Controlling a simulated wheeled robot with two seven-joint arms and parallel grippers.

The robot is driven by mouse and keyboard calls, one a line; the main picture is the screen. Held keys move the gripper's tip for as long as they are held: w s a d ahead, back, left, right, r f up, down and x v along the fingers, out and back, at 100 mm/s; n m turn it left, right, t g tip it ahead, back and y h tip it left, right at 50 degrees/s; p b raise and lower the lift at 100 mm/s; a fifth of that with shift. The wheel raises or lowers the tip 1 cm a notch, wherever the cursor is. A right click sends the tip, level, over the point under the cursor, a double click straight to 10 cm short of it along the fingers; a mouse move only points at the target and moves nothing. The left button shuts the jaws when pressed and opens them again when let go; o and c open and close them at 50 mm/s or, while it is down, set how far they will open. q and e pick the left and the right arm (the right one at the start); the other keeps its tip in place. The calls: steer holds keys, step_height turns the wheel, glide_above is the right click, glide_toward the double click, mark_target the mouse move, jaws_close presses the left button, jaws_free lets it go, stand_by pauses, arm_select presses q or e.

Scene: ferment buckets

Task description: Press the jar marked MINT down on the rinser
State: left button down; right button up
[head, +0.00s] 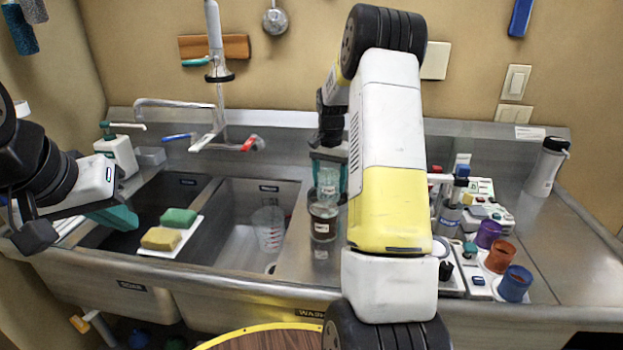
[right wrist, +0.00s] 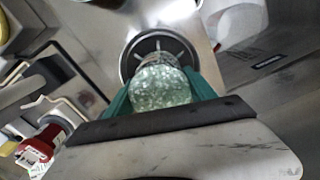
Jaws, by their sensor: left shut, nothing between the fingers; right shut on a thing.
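My right gripper (head: 329,160) is shut on a clear glass jar (head: 327,182). The jar's small label is too small to read, so I cannot confirm MINT. The jar also shows in the right wrist view (right wrist: 162,84), between the teal fingers. The rinser (head: 323,219), a dark round fitting, is on the steel ledge right of the sink, directly below the jar. In the right wrist view its round spoked top (right wrist: 150,45) lies just beyond the jar. I cannot tell whether they touch. My left gripper (head: 118,218) is shut and empty, over the left of the sink.
A clear measuring cup (head: 268,228) stands in the right basin. Right of my right arm are purple, brown and blue cups (head: 515,284) and several small devices. A faucet rises behind the sink.

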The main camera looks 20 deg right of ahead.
steer(key=shift+r, duration=3.85)
